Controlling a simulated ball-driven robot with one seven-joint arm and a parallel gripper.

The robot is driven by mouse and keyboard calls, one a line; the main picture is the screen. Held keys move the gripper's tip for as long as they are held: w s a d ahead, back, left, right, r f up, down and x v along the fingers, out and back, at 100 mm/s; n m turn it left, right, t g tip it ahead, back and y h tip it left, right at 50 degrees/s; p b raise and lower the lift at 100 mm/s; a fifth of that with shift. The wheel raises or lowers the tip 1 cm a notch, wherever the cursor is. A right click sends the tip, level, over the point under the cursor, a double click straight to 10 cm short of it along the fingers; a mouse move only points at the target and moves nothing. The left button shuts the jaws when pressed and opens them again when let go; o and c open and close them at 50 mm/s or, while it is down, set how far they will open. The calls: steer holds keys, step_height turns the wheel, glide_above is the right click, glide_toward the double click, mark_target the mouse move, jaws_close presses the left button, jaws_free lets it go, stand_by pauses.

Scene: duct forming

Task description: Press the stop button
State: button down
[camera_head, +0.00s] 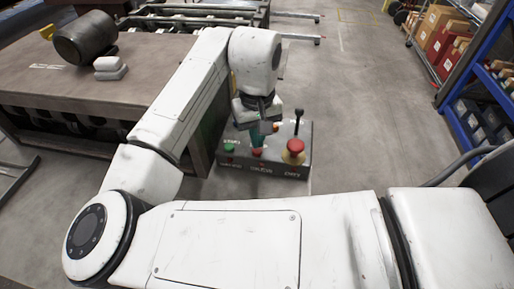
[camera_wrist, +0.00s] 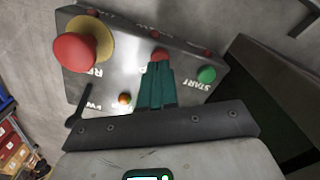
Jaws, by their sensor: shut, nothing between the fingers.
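The grey control box (camera_head: 265,168) stands beyond my arm in the head view. Its small red button (camera_head: 257,152) sits between a green button (camera_head: 229,148) and a large red mushroom button (camera_head: 294,146) on a yellow collar. My gripper (camera_head: 257,140) points down at the box, its teal fingers together with nothing between them. In the wrist view the fingertips (camera_wrist: 159,66) lie just below the small red button (camera_wrist: 160,56) in the picture, very close to it; I cannot tell whether they touch. The green button (camera_wrist: 206,75) has a START label; the middle label is hidden or unreadable.
A black lever (camera_head: 299,121) rises behind the mushroom button, and a small orange light (camera_wrist: 125,99) is on the panel. A workbench (camera_head: 60,85) stands at left. Blue shelving (camera_head: 462,118) stands at right.

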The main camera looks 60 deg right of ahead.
steer(key=shift+f+b, duration=0.45)
steer(key=shift+f, duration=0.55)
stand_by(0.8)
steer(key=shift+r, duration=0.1)
step_height(320, 180, up, 7)
steer(key=p, duration=0.7)
stand_by(1.0)
